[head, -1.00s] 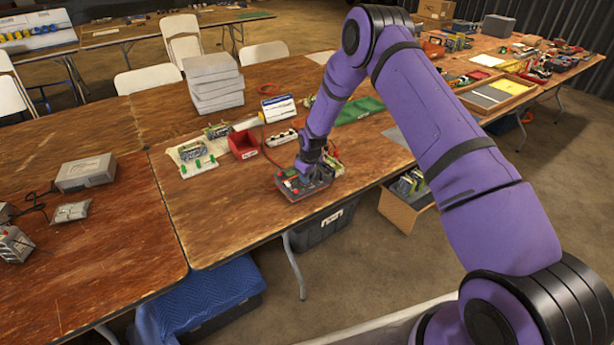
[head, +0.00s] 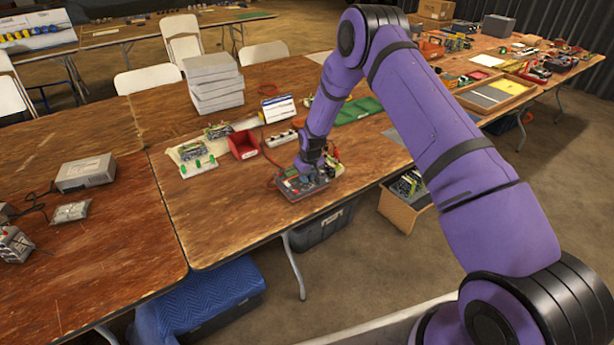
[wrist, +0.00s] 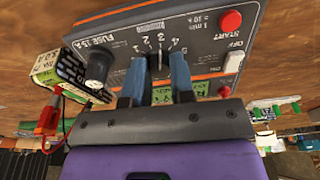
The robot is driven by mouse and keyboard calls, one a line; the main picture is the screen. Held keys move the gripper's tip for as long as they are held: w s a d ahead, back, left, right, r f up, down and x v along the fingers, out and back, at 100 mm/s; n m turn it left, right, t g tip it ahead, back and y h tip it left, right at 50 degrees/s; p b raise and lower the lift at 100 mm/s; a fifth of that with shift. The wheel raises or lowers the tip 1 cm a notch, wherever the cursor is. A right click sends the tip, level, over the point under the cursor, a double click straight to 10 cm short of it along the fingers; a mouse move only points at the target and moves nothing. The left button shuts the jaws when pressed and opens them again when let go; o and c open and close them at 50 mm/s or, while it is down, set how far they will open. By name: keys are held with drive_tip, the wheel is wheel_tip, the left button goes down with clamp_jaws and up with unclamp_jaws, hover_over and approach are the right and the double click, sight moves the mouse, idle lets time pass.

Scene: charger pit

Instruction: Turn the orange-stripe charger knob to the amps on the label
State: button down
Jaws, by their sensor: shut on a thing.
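The grey charger (wrist: 200,45) with orange stripe lines fills the top of the wrist view, its lettering upside down. It also shows in the head view (head: 293,189) near the table's front edge. My gripper (wrist: 159,70) points at its face, with blue fingers on both sides of the amp knob below the printed numbers. It is shut on that knob, which the fingers mostly hide; I cannot tell its setting. A battery with a yellow-green and white label (wrist: 46,66) stands at the left; its print is too small to read surely.
A black fuse cap (wrist: 98,66), a red START button (wrist: 231,21) and a white OFF-marked switch (wrist: 234,62) sit on the charger's face near my fingers. A red clip (wrist: 50,121) is at the left. A red bin (head: 243,146) stands behind the charger.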

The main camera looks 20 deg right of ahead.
drive_tip(key=c, duration=1)
unclamp_jaws()
drive_tip(key=r, duration=0.3)
drive_tip(key=s+r, duration=0.1)
drive_tip(key=r, duration=0.6)
drive_tip(key=shift+s+d+r, duration=0.3)
drive_tip(key=shift+s+r, duration=0.05)
drive_tip(key=shift+s, duration=0.05)
wheel_tip(320, 180, up, 18)
hover_over(310, 185)
drive_tip(key=s+d, duration=0.2)
drive_tip(key=s, duration=0.4)
drive_tip(key=s+d+r+m+t, duration=0.1)
drive_tip(key=s+d+r+t, duration=0.1)
drive_tip(key=s+r, duration=1.25)
drive_tip(key=s, duration=0.6)
drive_tip(key=s+d+r+m, duration=0.1)
drive_tip(key=s+r, duration=0.2)
drive_tip(key=s, duration=0.7)
drive_tip(key=s+d+r+m+t, duration=0.1)
drive_tip(key=s+r, duration=0.3)
drive_tip(key=s, duration=0.6)
drive_tip(key=shift+s+d+h, duration=0.15)
drive_tip(key=shift+s+h, duration=0.05)
drive_tip(key=shift+h, duration=0.1)
